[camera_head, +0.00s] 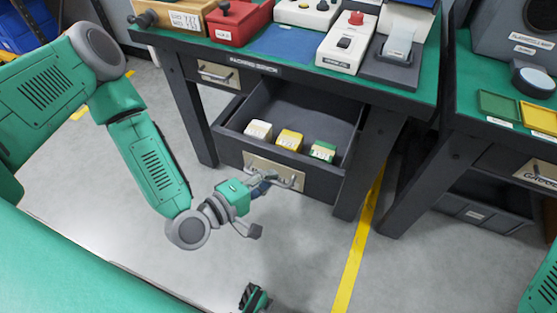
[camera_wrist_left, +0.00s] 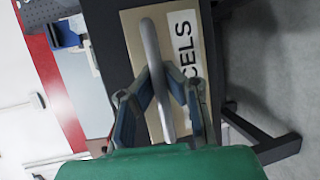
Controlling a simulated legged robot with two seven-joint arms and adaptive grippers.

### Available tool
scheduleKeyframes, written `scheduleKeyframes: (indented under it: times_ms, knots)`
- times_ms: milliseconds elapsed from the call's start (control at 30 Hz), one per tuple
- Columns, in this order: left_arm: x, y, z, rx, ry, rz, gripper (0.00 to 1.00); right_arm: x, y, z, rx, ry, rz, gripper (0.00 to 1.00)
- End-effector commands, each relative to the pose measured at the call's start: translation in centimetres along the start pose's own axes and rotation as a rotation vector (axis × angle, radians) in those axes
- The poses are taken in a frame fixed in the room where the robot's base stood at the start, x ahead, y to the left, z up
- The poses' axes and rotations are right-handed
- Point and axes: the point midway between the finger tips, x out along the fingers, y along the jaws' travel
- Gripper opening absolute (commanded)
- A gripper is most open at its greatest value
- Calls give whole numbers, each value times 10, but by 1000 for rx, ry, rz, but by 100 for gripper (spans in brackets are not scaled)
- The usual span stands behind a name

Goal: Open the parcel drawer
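The parcel drawer (camera_head: 355,108) stands pulled out below the packing bench in the head view, its inside exposed. Its front has a beige plate with a metal bar handle (camera_head: 290,180). My left gripper (camera_head: 268,183) is at this handle. In the left wrist view, the fingers of my left gripper (camera_wrist_left: 160,82) close in on both sides of the handle (camera_wrist_left: 150,48) and appear to touch it. The drawer's label (camera_wrist_left: 183,42) reads "CELS" there, the rest being hidden. My right gripper (camera_head: 254,298) shows only partly at the bottom edge, apart from the drawer; its fingers are unclear.
A white (camera_head: 258,130), a yellow (camera_head: 289,139) and a green-and-white box (camera_head: 322,151) sit in the drawer. A smaller closed drawer (camera_head: 217,74) is at upper left. The bench top (camera_head: 400,88) holds several devices. Floor (camera_head: 310,240) in front is clear, with a yellow line (camera_head: 358,245).

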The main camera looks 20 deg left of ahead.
Motion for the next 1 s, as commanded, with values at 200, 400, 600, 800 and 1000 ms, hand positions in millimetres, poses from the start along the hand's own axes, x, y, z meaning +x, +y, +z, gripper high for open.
scheduleKeyframes:
  times_ms: [200, 400, 600, 800, 1000]
  knots:
    - [-11, -4, 1, 3, 10, -1, 0, -2, 0, 0, 0, 0, 0, 40]
    - [-12, -4, 1, 4, 10, 0, 0, -2, 0, 0, 0, 0, 0, 40]
    - [-12, -4, 0, 3, 11, 0, 9, -2, 0, 0, 0, 0, 0, 40]
    - [-11, -3, 2, 3, 7, 0, 31, -2, 0, 0, 0, 0, 0, 40]
    - [-12, -3, 4, 2, 4, 0, 31, -2, 0, 1, 0, 1, 0, 40]
